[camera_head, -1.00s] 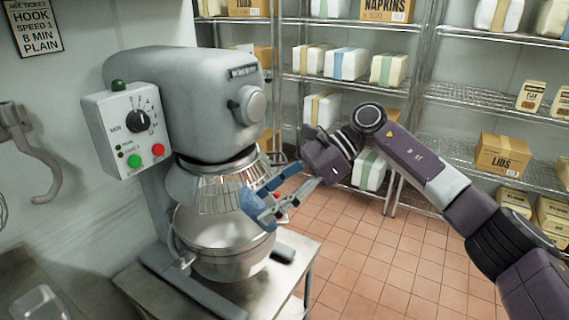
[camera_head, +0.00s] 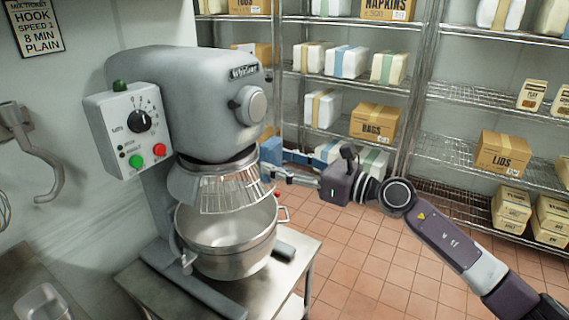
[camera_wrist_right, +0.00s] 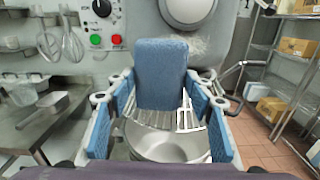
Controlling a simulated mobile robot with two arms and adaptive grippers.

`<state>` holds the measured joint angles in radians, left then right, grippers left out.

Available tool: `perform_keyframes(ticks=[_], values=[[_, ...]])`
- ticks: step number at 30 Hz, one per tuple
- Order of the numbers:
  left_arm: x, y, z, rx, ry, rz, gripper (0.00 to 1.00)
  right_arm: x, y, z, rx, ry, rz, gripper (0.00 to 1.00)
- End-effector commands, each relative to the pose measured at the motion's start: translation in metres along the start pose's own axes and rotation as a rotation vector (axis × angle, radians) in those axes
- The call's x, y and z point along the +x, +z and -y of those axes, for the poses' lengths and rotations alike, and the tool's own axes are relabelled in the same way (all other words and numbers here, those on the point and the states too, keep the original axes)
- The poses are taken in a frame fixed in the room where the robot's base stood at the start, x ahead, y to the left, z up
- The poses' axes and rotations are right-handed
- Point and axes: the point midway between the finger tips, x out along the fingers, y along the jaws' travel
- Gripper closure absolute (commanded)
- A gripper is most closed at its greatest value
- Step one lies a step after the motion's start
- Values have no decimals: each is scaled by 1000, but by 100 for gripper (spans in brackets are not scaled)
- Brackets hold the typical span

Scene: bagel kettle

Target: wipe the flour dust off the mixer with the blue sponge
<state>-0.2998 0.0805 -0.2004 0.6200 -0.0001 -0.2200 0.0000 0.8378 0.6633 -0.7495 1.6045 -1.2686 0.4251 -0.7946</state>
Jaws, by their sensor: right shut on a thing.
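The grey stand mixer (camera_head: 190,95) stands on a steel table, with its wire guard (camera_head: 228,192) and steel bowl (camera_head: 228,245) below the head. My right gripper (camera_head: 282,160) is just right of the mixer head's lower edge, shut on the blue sponge (camera_head: 270,150). In the right wrist view the sponge (camera_wrist_right: 160,72) stands upright between the blue-padded fingers, in front of the mixer. A whitish, fuzzy flour patch (camera_wrist_right: 198,45) shows just right of the sponge's top. I cannot tell whether the sponge touches the mixer. My left gripper is not in view.
A control box (camera_head: 128,130) with knob and buttons sits on the mixer's left side. A dough hook (camera_head: 45,165) hangs on the left wall. Wire shelves (camera_head: 465,98) with boxes stand behind. Open tiled floor (camera_head: 360,260) lies right of the table (camera_head: 285,270).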

Motion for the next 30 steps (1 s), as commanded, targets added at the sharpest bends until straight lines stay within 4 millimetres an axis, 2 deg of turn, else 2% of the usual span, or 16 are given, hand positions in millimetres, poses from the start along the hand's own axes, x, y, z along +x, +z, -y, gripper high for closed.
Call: perform_keyframes(ticks=[9, 15, 30], values=[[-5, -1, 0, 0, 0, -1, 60, 37, 2, -1, -1, 2, 1, 90], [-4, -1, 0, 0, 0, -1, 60, 53, 1, -1, -1, 2, 0, 90], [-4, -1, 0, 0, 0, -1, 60, 60, 0, -1, -2, 2, -1, 90]])
